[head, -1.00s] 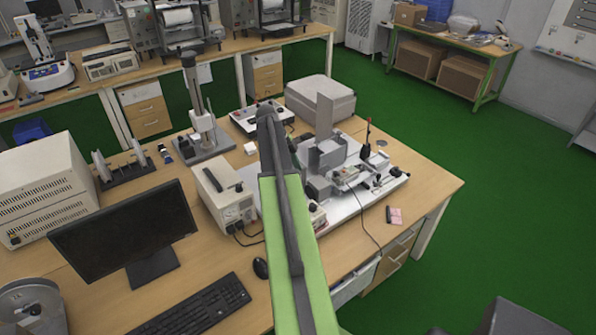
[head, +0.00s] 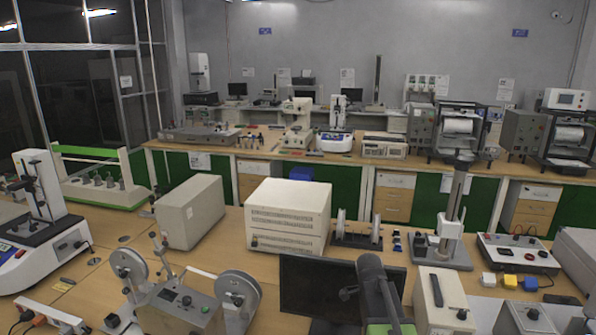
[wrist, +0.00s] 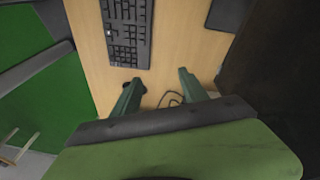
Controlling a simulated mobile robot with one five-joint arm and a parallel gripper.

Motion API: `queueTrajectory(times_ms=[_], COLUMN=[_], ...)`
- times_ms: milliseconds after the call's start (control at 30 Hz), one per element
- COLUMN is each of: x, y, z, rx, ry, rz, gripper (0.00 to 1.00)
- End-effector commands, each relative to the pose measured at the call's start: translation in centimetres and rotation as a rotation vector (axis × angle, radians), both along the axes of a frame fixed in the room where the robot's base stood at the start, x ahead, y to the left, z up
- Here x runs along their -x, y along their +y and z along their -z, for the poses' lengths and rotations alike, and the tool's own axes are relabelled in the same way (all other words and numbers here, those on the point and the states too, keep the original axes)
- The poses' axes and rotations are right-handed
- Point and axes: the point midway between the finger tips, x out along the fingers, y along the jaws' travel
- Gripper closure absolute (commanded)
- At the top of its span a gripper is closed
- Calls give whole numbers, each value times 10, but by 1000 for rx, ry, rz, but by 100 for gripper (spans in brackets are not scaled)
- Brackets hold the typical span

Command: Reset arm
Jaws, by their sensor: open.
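My gripper (wrist: 159,78) shows in the wrist view with its two green fingers spread apart and nothing between them. It hangs above the wooden tabletop (wrist: 178,50). A black keyboard (wrist: 127,30) lies beyond the fingertips, and a black cable (wrist: 170,98) lies on the table between the fingers. In the head view my arm rises at the bottom, in front of a dark monitor (head: 312,290); the gripper itself is not visible there.
A beige box-shaped instrument (head: 288,215), a power supply (head: 440,300) and a stand with a column (head: 445,235) crowd the bench. A two-reel device (head: 185,305) stands at the front left. Green floor (wrist: 35,80) lies left of the table edge in the wrist view.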

Motion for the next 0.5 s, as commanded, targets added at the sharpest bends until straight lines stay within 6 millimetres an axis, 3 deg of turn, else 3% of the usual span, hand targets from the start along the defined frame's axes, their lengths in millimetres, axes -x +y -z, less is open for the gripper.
queueTrajectory(times_ms=[33, 100, 133, 300, 500], x=[20, 39, 46, 65, 59], y=[44, 89, 101, 121, 124], z=[15, 21, 22, 20, 20], rx=[-46, -116, -142, -228, -234], ry=[12, 28, 33, 37, 53], rz=[-207, -536, -661, -1212, -1505], gripper=[49, 49, 49, 49, 49])
